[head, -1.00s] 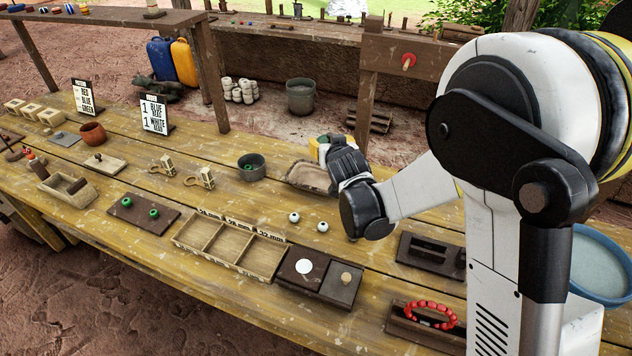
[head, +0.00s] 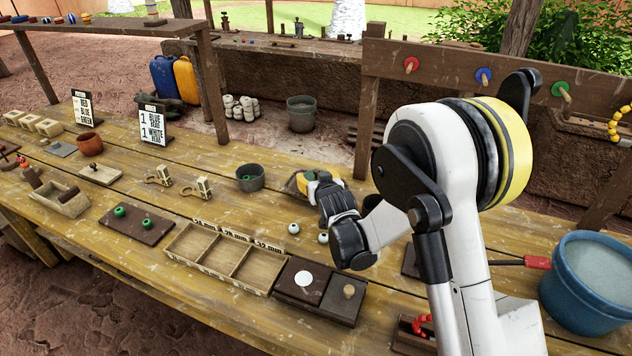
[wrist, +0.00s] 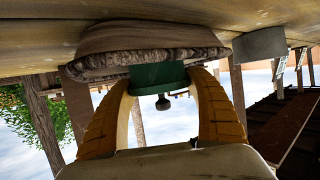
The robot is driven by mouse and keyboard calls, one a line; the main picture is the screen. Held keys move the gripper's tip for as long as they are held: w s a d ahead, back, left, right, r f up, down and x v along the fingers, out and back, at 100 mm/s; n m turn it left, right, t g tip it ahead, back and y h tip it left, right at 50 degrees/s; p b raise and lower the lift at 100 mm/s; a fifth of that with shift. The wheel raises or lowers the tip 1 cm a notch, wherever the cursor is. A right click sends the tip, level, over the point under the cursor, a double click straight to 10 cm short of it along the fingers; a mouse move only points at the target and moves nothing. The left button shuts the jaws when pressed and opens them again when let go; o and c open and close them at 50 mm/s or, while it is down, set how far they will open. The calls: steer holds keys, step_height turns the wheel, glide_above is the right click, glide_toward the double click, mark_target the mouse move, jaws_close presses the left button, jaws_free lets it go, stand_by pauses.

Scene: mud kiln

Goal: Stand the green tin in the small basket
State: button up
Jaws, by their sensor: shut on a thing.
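My gripper (head: 312,184) has its yellow fingers at the small basket (head: 291,189), a shallow brown tray toward the back of the table. In the wrist view, which is upside down, the fingers are shut on the green tin (wrist: 157,77), one on each side. The tin looks upright, with a dark knob on its lid. The basket's rough rim (wrist: 100,66) lies right by the tin's lower part. I cannot tell whether the tin's base touches the basket floor. In the head view the gripper hides most of the tin.
A grey pot (head: 250,177) stands left of the basket. White beads (head: 293,228) lie in front of it, near the three-part sorting tray (head: 225,255). A blue bucket (head: 590,285) stands at the right. Bare table lies between the pot and the sorting tray.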

steer(key=shift+r, duration=0.15)
steer(key=o, duration=1.2)
